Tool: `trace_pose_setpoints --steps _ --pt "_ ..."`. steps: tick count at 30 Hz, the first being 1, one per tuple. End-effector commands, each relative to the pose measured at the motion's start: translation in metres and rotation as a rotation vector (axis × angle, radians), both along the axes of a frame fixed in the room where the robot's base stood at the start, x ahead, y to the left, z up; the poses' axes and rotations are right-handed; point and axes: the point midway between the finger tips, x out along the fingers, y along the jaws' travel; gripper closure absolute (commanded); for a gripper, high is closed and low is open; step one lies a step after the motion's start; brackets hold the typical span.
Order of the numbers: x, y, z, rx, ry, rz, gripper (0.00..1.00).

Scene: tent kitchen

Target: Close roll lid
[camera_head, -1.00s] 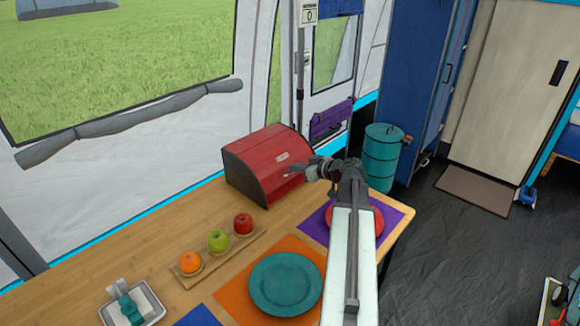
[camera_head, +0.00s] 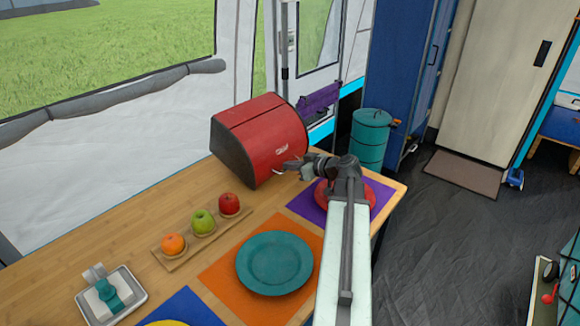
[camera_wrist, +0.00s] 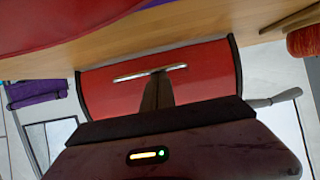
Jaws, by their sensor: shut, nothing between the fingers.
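The red bread box (camera_head: 262,138) with dark side panels stands on the wooden table near its back edge. Its curved red roll lid (camera_head: 283,135) covers the front almost down to the table. My gripper (camera_head: 281,169) is shut and empty, low at the lid's front by its lower edge. In the wrist view the red lid (camera_wrist: 205,70) shows with a light metal handle (camera_wrist: 150,73), and the shut fingers (camera_wrist: 157,92) reach up to that handle. I cannot tell whether they touch it.
A wooden tray (camera_head: 168,262) with an orange, a green apple and a red apple lies on the table. A teal plate (camera_head: 274,262) lies on an orange mat. A red plate (camera_head: 368,197) sits partly behind my arm. A teal bin (camera_head: 369,140) stands beyond the table.

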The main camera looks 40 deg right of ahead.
Motion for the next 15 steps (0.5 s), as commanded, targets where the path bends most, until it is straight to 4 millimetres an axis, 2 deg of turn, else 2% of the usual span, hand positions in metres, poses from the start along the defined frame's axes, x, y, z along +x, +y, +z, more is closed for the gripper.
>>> trace_pose_setpoints --steps 1,8,11,15 --pt "-0.001 0.0 -0.005 -0.007 0.013 0.005 1.0" --pt "-0.001 0.0 -0.004 -0.008 0.013 0.003 1.0" --pt "-0.001 0.001 0.006 -0.008 0.011 0.004 1.0" --pt "0.0 0.003 0.035 -0.005 0.005 0.005 1.0"
